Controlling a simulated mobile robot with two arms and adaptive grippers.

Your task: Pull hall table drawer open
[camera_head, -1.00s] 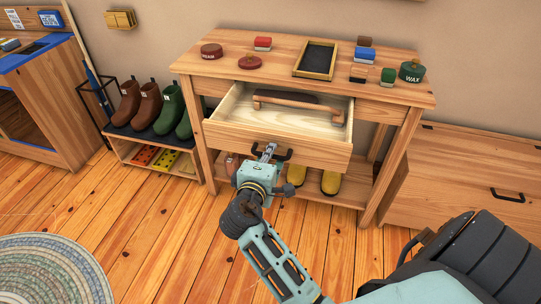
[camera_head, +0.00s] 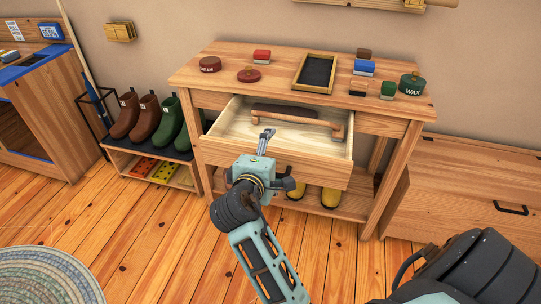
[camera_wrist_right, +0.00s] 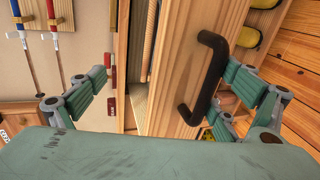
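The hall table (camera_head: 205,75) has its drawer (camera_head: 270,150) pulled well out, with the pale inside showing. A wooden-handled item (camera_head: 330,125) lies in the drawer. My right gripper (camera_head: 266,134) is over the drawer front, and its body covers the handle in the head view. In the right wrist view, the black drawer handle (camera_wrist_right: 218,75) stands on the drawer front (camera_wrist_right: 175,80). The right gripper's fingers (camera_wrist_right: 165,90) are spread wide on either side, apart from the handle, and hold nothing. My left gripper is not in view.
A boot rack (camera_head: 155,170) stands left and a wooden chest (camera_head: 460,190) right. Yellow boots (camera_head: 330,197) sit under the drawer.

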